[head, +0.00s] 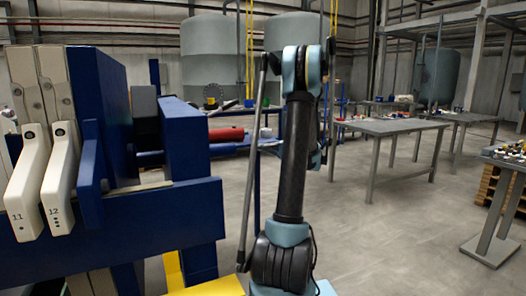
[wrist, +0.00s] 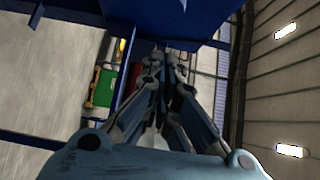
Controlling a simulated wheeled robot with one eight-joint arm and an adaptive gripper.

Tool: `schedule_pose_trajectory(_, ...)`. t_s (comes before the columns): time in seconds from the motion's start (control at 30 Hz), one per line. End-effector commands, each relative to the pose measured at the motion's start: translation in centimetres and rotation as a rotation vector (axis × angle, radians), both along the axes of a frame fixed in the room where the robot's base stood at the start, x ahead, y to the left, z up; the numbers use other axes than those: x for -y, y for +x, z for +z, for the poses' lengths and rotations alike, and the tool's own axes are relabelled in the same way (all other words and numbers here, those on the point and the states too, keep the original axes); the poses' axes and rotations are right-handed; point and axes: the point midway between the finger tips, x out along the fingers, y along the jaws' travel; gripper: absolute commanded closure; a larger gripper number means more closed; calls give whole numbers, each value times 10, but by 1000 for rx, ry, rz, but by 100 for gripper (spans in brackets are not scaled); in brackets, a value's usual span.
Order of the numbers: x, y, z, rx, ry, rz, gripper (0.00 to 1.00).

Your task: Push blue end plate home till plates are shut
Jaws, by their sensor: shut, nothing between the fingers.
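The blue end plate (head: 98,95) stands upright at the left of the head view, with its blue handle (head: 90,170) at the front. It is right beside the pale filter plates, whose white handles are marked 11 (head: 27,185) and 12 (head: 60,175). Any gap between plate 12 and the end plate is too small to tell. My gripper (wrist: 166,58) shows in the wrist view with its fingers together and empty. Its tips point at a dark blue surface (wrist: 185,15); whether they touch it, and which blue part it is, I cannot tell. The head view does not show my gripper.
The blue press frame (head: 150,215) runs below the plates to a blue upright (head: 187,140) on their right. A grey block (head: 145,103) sits between end plate and upright. A grey table (head: 390,128) stands back right. The floor at right centre is clear.

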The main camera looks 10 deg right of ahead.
Motion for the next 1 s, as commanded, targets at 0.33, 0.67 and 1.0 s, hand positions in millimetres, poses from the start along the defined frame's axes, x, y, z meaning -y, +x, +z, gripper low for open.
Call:
schedule_pose_trajectory(0.33,-52,34,0,-1,-1,3,100)
schedule_pose_trajectory(0.67,-89,29,0,-1,-1,1,100)
schedule_pose_trajectory(1.0,-93,28,0,-1,-1,0,100)
